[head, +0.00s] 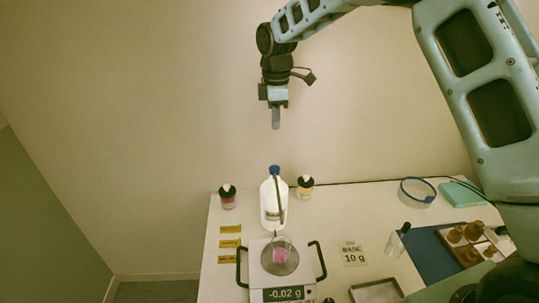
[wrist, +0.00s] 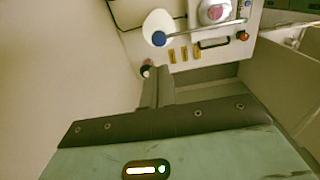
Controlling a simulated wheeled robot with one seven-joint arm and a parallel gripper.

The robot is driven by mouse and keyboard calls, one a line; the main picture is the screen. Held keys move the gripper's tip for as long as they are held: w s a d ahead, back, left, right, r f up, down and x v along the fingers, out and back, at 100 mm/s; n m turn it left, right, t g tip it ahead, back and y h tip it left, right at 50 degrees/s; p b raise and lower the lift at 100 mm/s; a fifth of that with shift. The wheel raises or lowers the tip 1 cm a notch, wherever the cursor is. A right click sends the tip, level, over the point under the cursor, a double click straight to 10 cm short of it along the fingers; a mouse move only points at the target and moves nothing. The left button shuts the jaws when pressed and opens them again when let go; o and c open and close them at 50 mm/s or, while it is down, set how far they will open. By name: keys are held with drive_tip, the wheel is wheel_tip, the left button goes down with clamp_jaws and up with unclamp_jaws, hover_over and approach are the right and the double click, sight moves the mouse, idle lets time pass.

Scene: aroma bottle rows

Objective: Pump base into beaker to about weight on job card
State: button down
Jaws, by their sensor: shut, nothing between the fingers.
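A white bottle (head: 268,208) with a blue pump head (head: 274,170) stands behind the scale; the pump head also shows in the wrist view (wrist: 159,38). Its long spout reaches toward a clear beaker (head: 289,243) with something pink at its bottom. The beaker sits on the scale (head: 256,274), whose display reads -0.02 g. The job card (head: 352,254) reads "BASE 10 g". My gripper (head: 275,127) is shut and empty, pointing down in the air well above the pump head; its fingers also show in the wrist view (wrist: 158,75).
Small jars with dark lids stand left (head: 228,199) and right (head: 305,188) of the bottle. Yellow labels (head: 230,243) lie at left. At right are a blue ring (head: 418,191), a glass vessel (head: 396,242), a metal tray (head: 376,291) and a box of brown bottles (head: 468,252).

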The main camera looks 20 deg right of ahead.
sight(275, 168)
wheel_tip(275, 168, down, 14)
drive_tip(key=p, duration=0.6)
drive_tip(key=shift+r+p, duration=0.1)
drive_tip(key=shift+p, duration=0.25)
drive_tip(key=shift+f, duration=0.2)
drive_tip(key=f+b, duration=0.2)
drive_tip(key=shift+s+b, duration=0.1)
drive_tip(key=shift+b, duration=0.25)
drive_tip(key=shift+r, duration=0.1)
